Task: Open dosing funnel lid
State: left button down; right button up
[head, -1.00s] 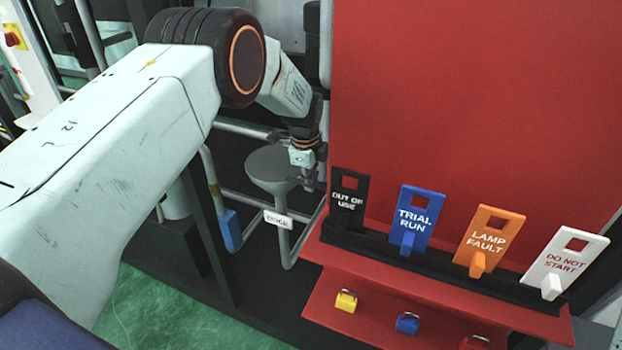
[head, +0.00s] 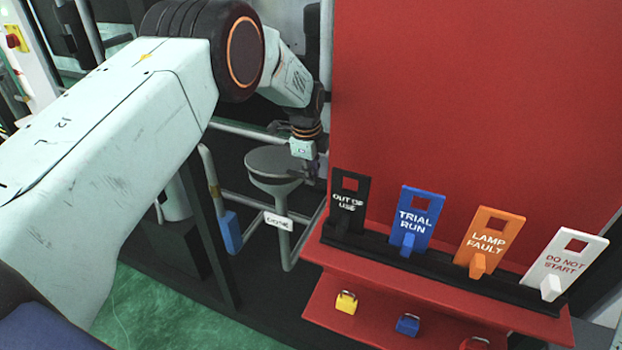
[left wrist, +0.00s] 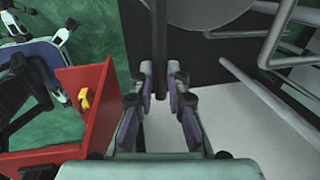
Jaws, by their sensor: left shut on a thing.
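The grey dosing funnel (head: 274,180) stands on a pipe left of the red panel in the head view. A flat round grey lid (head: 272,160) covers its top; I cannot tell whether a gap shows under it. My left gripper (head: 311,168) is at the funnel's right edge, partly dark against the background. In the left wrist view the left gripper (left wrist: 160,85) is shut on a dark upright bar, the lid handle (left wrist: 160,45). The grey disc of the lid (left wrist: 205,10) shows above it, cut by the frame. My right gripper is not in view.
A red panel (head: 470,90) stands close to the right of my left gripper. Its rack holds black, blue, orange and white tags (head: 567,265), with padlocks (head: 346,302) below. Pipes (head: 208,175) and a blue-handled lever (head: 229,232) are left of the funnel.

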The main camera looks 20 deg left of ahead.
pick_arm(q)
jog(key=w+r, duration=0.3)
jog(key=r, duration=0.3)
jog(key=shift+w+d+r+b, duration=0.2)
jog(key=shift+w+b, duration=0.1)
jog(key=shift+w, duration=0.1)
dwell(0.3)
jog(key=c, duration=1.7)
grip_release()
jog(key=shift+f, duration=0.1)
jog(key=o, duration=0.4)
jog(key=shift+w+f, duration=0.3)
jog(key=shift+w, duration=0.3)
jog(key=shift+c, duration=0.2)
notch_tip(320, 180, up, 12)
jog(key=s, duration=0.2)
jog(key=shift+s+a, duration=0.15)
jog(key=shift+s, duration=0.25)
